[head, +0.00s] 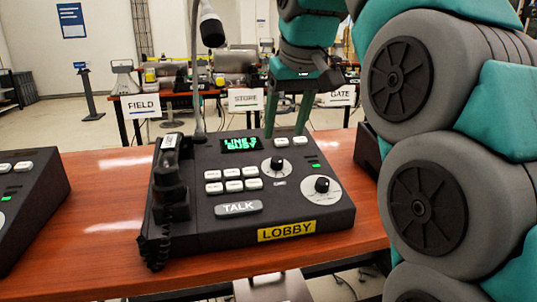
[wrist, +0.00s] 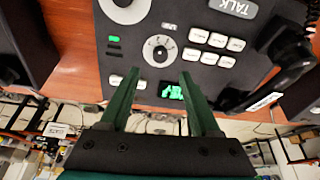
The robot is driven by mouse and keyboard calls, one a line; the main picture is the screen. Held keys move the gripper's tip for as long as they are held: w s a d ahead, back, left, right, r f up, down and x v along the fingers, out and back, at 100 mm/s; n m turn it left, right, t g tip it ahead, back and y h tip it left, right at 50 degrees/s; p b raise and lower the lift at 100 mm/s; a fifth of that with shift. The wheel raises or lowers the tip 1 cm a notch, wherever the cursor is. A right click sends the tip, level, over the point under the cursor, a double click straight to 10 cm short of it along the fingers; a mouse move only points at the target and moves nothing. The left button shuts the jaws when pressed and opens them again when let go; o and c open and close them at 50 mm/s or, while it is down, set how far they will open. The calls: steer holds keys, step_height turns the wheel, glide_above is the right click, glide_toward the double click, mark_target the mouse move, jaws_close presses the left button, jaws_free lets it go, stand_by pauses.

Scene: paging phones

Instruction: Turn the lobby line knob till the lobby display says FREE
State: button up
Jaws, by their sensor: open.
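The lobby phone (head: 250,190) is a dark desk console with a yellow LOBBY label. Its green display (head: 241,144) reads LINE and a digit that looks like 3, with BUSY below. A smaller dial with a black knob (head: 273,163) sits right of the white keys; it also shows in the wrist view (wrist: 160,52). A larger dial with a black knob (head: 322,185) is nearer the front right; in the wrist view it is cut off at the top. The knob labels are too small to read. My gripper (head: 285,132) is open and empty, pointing down, its fingers apart around the smaller knob's line in the wrist view.
The handset (head: 170,185) and coiled cord lie on the phone's left side. A gooseneck microphone (head: 211,28) rises behind it. Another console (head: 25,195) stands at the left. Bare wooden table (head: 105,185) lies between them. FIELD, STORE and GATE signs stand behind.

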mark_target(277, 159)
steer(key=shift+x, duration=3.9)
jaws_close()
